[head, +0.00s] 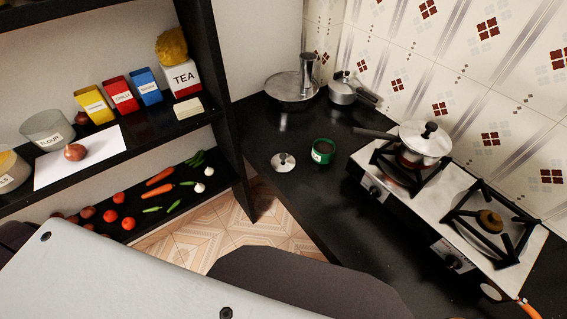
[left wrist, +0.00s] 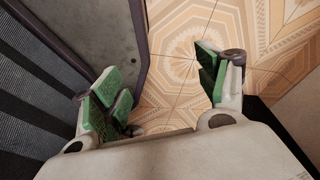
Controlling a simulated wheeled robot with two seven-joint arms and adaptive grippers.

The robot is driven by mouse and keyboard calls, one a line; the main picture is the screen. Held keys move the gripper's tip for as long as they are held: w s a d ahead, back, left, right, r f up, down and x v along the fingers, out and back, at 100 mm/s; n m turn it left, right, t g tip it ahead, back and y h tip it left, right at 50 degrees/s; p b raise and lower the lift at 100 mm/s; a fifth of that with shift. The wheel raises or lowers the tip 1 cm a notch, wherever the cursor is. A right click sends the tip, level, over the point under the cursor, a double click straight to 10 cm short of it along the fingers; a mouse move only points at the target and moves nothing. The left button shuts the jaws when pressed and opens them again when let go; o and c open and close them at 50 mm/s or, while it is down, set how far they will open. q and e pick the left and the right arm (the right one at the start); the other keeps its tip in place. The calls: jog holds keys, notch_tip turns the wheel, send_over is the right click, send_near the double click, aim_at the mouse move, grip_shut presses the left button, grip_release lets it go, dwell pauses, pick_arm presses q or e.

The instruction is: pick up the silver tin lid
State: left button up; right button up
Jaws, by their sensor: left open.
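The silver tin lid (head: 283,162) lies flat on the black counter (head: 284,127), with a small knob on top. A green tin (head: 323,151) stands open just to its right, apart from it. My left gripper (left wrist: 162,83) shows in the left wrist view, open and empty, its green-padded fingers spread above the patterned floor. The lid is not in the left wrist view. In the head view, parts of my arm cover the bottom, and no gripper fingers show. My right gripper is in neither view.
A two-burner stove (head: 440,196) carries a lidded pan (head: 425,142) to the right. A small pot (head: 343,88) and a steel dish (head: 292,87) stand at the back. A black shelf (head: 226,121) with food rises left of the counter. The counter before the lid is clear.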

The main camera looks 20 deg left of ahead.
pick_arm(q)
jog(key=w+a+r+t+b, duration=0.1)
jog(key=w+r+t+b, duration=0.15)
jog(key=w, duration=0.55)
jog(key=w+a+r+t+b, duration=0.15)
jog(key=w+r, duration=0.25)
jog(key=w, duration=0.4)
jog(key=t+h+b, duration=0.5)
jog(key=t+b, duration=0.2)
jog(key=t, duration=0.3)
send_near(274, 171)
notch_tip(274, 171, up, 3)
jog(key=w, duration=0.1)
jog(key=shift+d+r+m, duration=0.15)
jog(key=shift+d+m, duration=0.25)
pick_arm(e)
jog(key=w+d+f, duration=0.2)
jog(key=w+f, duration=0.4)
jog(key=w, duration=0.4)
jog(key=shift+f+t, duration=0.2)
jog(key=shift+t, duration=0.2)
pick_arm(q)
jog(key=shift+w, duration=0.15)
jog(key=shift+r+x, duration=0.2)
jog(key=shift+x, duration=3.9)
jog(key=shift+w+f, duration=0.15)
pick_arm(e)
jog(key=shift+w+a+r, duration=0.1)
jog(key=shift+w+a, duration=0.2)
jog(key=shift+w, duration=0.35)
